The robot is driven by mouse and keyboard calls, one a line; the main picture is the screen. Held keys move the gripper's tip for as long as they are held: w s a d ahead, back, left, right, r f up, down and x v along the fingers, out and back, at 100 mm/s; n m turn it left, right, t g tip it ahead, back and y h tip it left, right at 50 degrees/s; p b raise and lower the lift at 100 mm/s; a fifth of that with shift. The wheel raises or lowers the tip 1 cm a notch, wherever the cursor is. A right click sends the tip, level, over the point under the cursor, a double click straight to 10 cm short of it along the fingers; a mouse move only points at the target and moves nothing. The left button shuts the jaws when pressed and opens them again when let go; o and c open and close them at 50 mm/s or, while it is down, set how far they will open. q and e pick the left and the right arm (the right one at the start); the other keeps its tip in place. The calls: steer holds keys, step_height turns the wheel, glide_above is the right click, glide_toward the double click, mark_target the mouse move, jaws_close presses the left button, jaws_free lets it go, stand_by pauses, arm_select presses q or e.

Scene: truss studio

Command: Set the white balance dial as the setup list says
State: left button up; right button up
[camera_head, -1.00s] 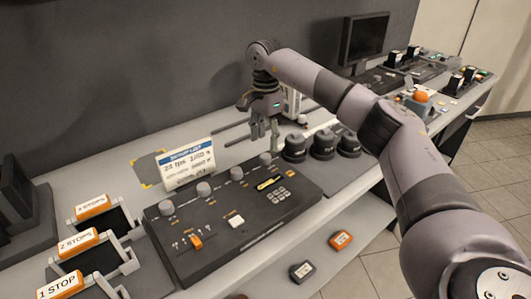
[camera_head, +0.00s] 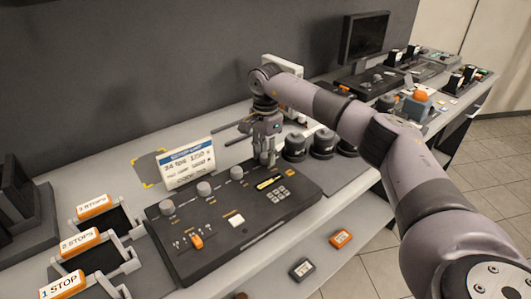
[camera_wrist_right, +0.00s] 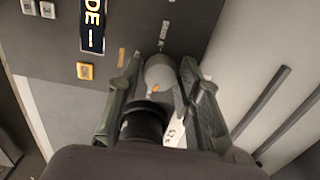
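The control panel (camera_head: 190,262) is a dark box with a row of round grey dials. Three dials show clearly in the head view: a left one (camera_head: 167,207), a middle one (camera_head: 203,188) and a right one (camera_head: 236,173). My right gripper (camera_head: 267,161) points down over the far right end of this row. In the right wrist view a grey dial (camera_wrist_right: 159,70) with an orange mark lies between its fingers, which look open and apart from it. The dial labels are too small to read. The setup list (camera_head: 186,166) stands behind the panel, showing "24 fps 1/50"; its lower lines are unclear. My left gripper is out of view.
Black lens-like cylinders (camera_head: 295,146) stand close to the right of my right gripper. Orange-labelled stop holders (camera_head: 80,241) stand at the left. A dark monitor (camera_head: 363,39) is at the back. Orange (camera_head: 341,238) and dark (camera_head: 302,268) blocks lie on the lower shelf.

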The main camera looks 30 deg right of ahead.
jaws_close()
